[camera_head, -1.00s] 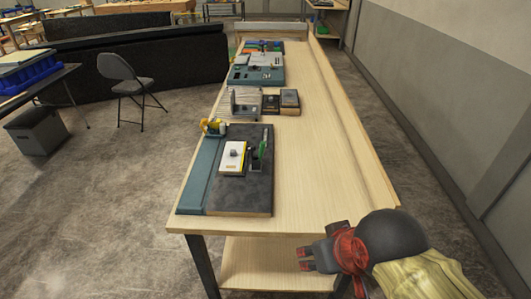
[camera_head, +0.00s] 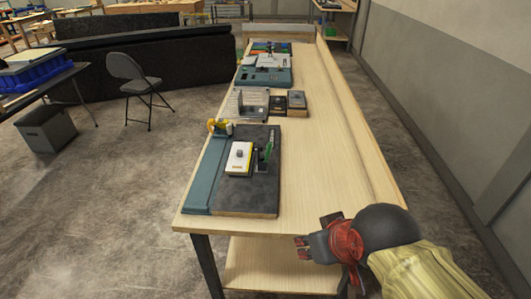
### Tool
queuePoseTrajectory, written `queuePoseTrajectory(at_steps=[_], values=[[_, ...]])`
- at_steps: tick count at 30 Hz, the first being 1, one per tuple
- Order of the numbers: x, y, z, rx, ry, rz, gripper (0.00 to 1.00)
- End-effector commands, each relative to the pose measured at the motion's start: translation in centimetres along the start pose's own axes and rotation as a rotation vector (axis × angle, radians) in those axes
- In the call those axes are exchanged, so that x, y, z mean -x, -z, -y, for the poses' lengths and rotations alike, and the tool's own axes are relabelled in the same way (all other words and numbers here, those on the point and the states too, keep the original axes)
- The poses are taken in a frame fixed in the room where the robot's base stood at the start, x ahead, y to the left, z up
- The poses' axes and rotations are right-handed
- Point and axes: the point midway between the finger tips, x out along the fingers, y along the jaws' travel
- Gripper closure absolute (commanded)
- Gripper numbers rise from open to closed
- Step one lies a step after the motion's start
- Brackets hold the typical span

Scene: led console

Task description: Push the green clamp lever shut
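The green clamp lever (camera_head: 268,150) stands upright on its clamp at the right side of the white box, on the dark board at the near end of the bench. The white box (camera_head: 239,156) has a grey knob on top and a yellow lower edge. My gripper (camera_head: 302,248) is low at the bench's near right corner, in front of the board and to its right, clear of the lever. Its fingers point left, and red shows at their tips. It holds nothing that I can see, but its opening is too small to judge.
The board (camera_head: 245,202) has a teal strip (camera_head: 205,180) along its left side and a yellow part (camera_head: 220,126) at its far left corner. Farther back are a grey bracket (camera_head: 253,102), small dark boxes and a teal console (camera_head: 264,76). The bench right of the board is bare.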

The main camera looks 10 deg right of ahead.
Motion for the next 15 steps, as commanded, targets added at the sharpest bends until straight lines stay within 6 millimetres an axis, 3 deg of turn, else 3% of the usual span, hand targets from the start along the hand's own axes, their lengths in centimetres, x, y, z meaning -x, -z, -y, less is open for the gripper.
queuePoseTrajectory(at_steps=[9, 15], values=[[-8.9, 15.3, 5.0, 0.392, 0.028, -0.346, 0.92], [-14.9, 22.6, 6.9, 0.612, -0.118, -0.550, 1.00]])
